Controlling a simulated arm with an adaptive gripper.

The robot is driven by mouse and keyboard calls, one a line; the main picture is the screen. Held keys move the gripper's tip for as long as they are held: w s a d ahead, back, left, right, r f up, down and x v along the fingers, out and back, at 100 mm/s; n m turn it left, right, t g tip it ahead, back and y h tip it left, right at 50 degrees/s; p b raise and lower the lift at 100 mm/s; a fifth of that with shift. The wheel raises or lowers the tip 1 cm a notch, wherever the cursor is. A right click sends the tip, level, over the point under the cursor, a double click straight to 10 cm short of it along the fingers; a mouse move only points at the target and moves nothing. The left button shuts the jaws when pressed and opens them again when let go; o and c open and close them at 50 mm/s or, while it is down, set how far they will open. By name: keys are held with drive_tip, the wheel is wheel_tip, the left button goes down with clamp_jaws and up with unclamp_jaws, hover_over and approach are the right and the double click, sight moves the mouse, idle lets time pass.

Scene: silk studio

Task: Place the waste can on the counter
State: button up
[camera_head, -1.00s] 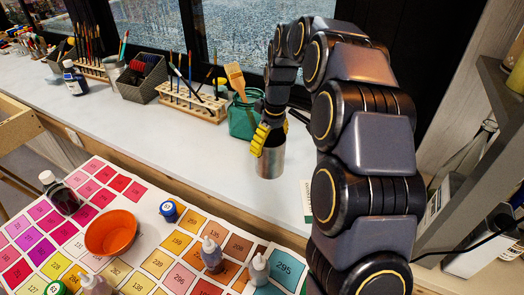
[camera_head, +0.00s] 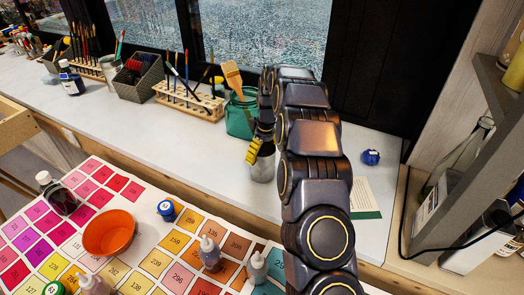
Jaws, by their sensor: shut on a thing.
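A metallic silver can (camera_head: 263,167), likely the waste can, is upright at the counter near its front edge. My gripper (camera_head: 256,150), with yellow finger pads, is shut on the can's upper part. My arm hides the can's right side. I cannot tell whether the can's base touches the counter (camera_head: 200,150) or hangs just above it.
A green jar (camera_head: 240,118) with a wide brush stands close behind the can. A wooden rack (camera_head: 190,103) of brushes is to the left. A blue-capped item (camera_head: 371,157) and a card (camera_head: 365,198) lie to the right. The colour chart table with bottles and an orange bowl (camera_head: 109,232) is in front.

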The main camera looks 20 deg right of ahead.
drive_tip(key=shift+f, duration=0.1)
drive_tip(key=o, duration=1)
wheel_tip(320, 180, up, 12)
drive_tip(key=s, duration=0.1)
drive_tip(key=s+a+r+m, duration=0.1)
drive_tip(key=s+a+r, duration=0.2)
drive_tip(key=s, duration=0.3)
drive_tip(key=s+a+r, duration=0.2)
drive_tip(key=s, duration=0.3)
drive_tip(key=s+a+f+m+g, duration=0.1)
drive_tip(key=s, duration=0.9)
drive_tip(key=s+a+m+g, duration=0.1)
drive_tip(key=s+m, duration=0.1)
drive_tip(key=s, duration=0.8)
drive_tip(key=s+a+f+m+g, duration=0.1)
drive_tip(key=s+m, duration=0.1)
drive_tip(key=s, duration=0.7)
drive_tip(key=shift+s+a+f+h, duration=0.3)
drive_tip(key=shift+s+a+f, duration=0.05)
drive_tip(key=shift+s, duration=0.05)
